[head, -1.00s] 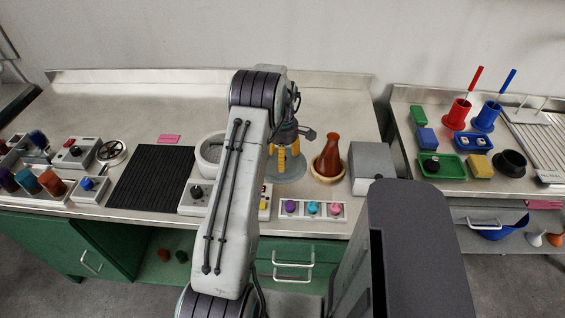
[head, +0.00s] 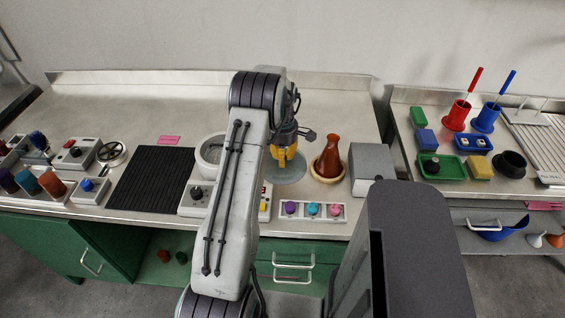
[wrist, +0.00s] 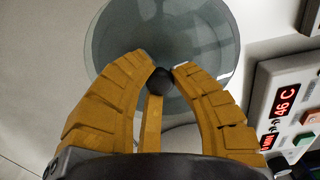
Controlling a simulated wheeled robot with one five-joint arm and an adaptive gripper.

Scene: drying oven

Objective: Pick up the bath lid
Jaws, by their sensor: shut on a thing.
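The bath lid is a clear, blue-grey glass disc (head: 292,176) with a round black knob. In the head view it lies over the bench just right of my forearm. It fills the upper middle of the wrist view (wrist: 122,38). My gripper's yellow fingers (wrist: 160,72) are shut on the black knob (wrist: 160,82), with the disc beyond it. In the head view my gripper (head: 286,160) is above the disc, and the knob is hidden. I cannot tell whether the disc touches the bench.
The white round bath (head: 208,152) stands left, partly behind my arm. A lit display reading 46 C (wrist: 286,98) is at the wrist view's right. A brown flask (head: 331,158) and a grey box (head: 371,170) stand right of the lid. A three-knob panel (head: 312,210) is in front.

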